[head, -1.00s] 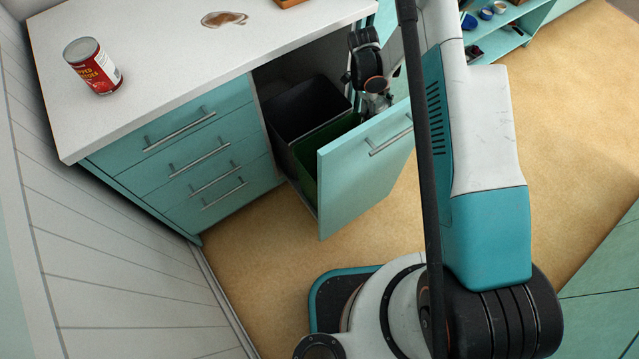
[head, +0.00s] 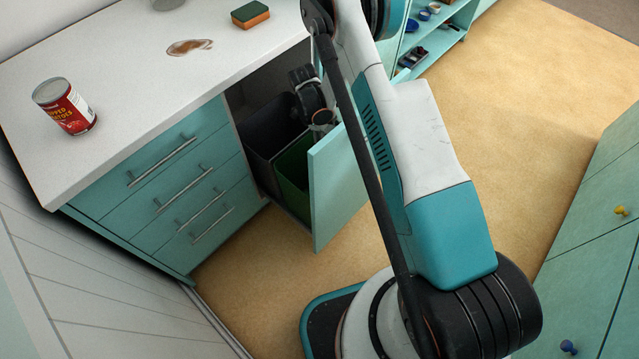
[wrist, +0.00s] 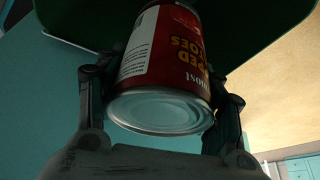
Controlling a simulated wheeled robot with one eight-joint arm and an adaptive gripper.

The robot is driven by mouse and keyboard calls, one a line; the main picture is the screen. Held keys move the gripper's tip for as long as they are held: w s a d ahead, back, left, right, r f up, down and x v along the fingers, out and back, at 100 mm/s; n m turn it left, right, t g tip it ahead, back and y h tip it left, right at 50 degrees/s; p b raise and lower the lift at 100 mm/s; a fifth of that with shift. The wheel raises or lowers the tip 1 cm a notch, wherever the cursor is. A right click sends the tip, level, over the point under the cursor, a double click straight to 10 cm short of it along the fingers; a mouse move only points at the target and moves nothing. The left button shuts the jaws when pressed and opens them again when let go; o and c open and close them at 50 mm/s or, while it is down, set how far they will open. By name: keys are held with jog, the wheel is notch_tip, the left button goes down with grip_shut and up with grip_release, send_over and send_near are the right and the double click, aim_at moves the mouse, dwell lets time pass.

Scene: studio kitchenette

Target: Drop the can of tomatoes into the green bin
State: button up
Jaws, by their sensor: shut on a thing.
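In the wrist view a red and white can of tomatoes (wrist: 166,60) is between the fingers of my gripper (wrist: 164,95), which is shut on it. Its silver end faces the camera and its label reads upside down. The green bin (head: 293,172) stands in the pulled-out drawer in the head view. A green surface, apparently that bin (wrist: 262,32), fills the top of the wrist view behind the can. In the head view my gripper (head: 322,120) is over the drawer; the held can is hard to make out there. Another similar can (head: 66,108) stands upright on the counter.
A dark bin (head: 272,128) sits behind the green one. The teal drawer front (head: 337,188) stands open beside my arm. The white counter (head: 120,95) carries a brown spill (head: 188,47) and a sponge (head: 250,14). Closed cabinets (head: 590,250) stand at right.

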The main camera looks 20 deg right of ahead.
jog(key=shift+f, duration=0.65)
jog(key=o, duration=1.5)
jog(key=v, duration=1.2)
